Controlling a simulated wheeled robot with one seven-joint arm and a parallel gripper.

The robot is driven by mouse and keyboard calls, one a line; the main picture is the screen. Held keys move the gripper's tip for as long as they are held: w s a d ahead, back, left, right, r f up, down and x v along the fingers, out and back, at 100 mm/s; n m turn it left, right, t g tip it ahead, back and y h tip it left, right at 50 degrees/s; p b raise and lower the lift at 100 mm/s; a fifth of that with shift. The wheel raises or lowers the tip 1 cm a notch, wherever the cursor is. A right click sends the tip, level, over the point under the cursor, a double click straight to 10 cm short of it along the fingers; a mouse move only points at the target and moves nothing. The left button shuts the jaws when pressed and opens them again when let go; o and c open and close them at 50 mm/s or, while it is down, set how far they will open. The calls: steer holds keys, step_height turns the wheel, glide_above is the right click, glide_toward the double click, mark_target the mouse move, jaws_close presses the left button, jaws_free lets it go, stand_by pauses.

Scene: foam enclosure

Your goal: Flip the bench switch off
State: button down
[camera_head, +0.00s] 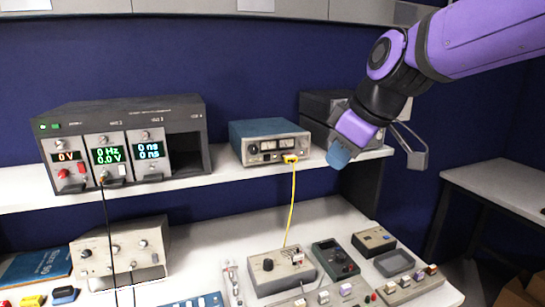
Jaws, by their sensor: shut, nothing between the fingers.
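No label marks a bench switch, so I cannot tell for sure which control it is. A grey box (283,270) on the lower bench has a dark knob and a small red-and-white control (297,257) on top; whether that is a switch, and its position, is too small to tell. My gripper (338,157) is shut and empty, with blue-grey tips pointing down-left. It hangs in front of the shelf's right part, above and to the right of the grey box, apart from it.
A shelf (225,172) holds a rack with lit displays (125,145) and a blue-topped meter box (270,142). Several small devices crowd the bench, including a dark handheld unit (336,260) and a grey tray (394,263).

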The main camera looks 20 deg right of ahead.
mark_target(268, 158)
steer(key=w+f+n+t+y, duration=0.1)
steer(key=w+n+y, duration=0.1)
steer(key=w+n, duration=0.7)
steer(key=shift+w+d+f+y, duration=0.25)
steer(key=shift+w+f+y, duration=0.05)
steer(key=shift+w, duration=3.25)
steer(key=x, duration=0.3)
steer(key=w+x, duration=0.1)
steer(key=x, duration=0.3)
steer(key=w+r+x, duration=0.1)
steer(key=x, duration=0.3)
steer(key=shift+d, duration=0.25)
steer(key=shift+w, duration=0.8)
steer(key=shift+r, duration=0.1)
